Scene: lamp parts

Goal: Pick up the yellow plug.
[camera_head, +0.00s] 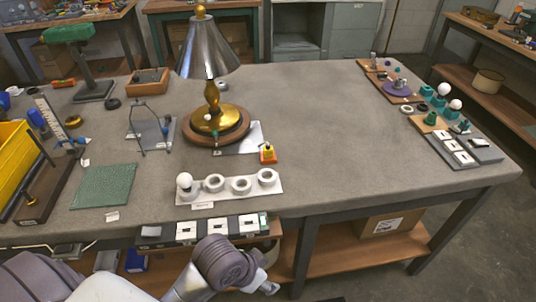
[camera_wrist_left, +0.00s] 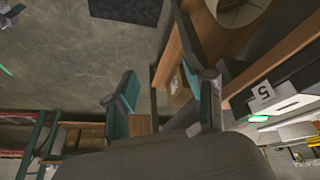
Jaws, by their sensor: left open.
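A small yellow-and-orange piece (camera_head: 268,154) with a dark top stands on the grey workbench (camera_head: 330,120), right of the lamp base. It may be the yellow plug, but it is too small to be sure. My left arm comes in at the bottom left of the head view, in front of the bench edge and well apart from this piece. In the left wrist view my left gripper (camera_wrist_left: 165,98) is open, its two teal-padded fingers apart with nothing between them. No plug shows in that view. My right gripper is not in view.
A brass lamp with a metal shade (camera_head: 208,55) stands mid-bench. A white holder (camera_head: 230,190) with a bulb and rings lies near the front edge. A yellow bin (camera_head: 12,160) is at left; small parts sit at right. The bench's right-centre is clear.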

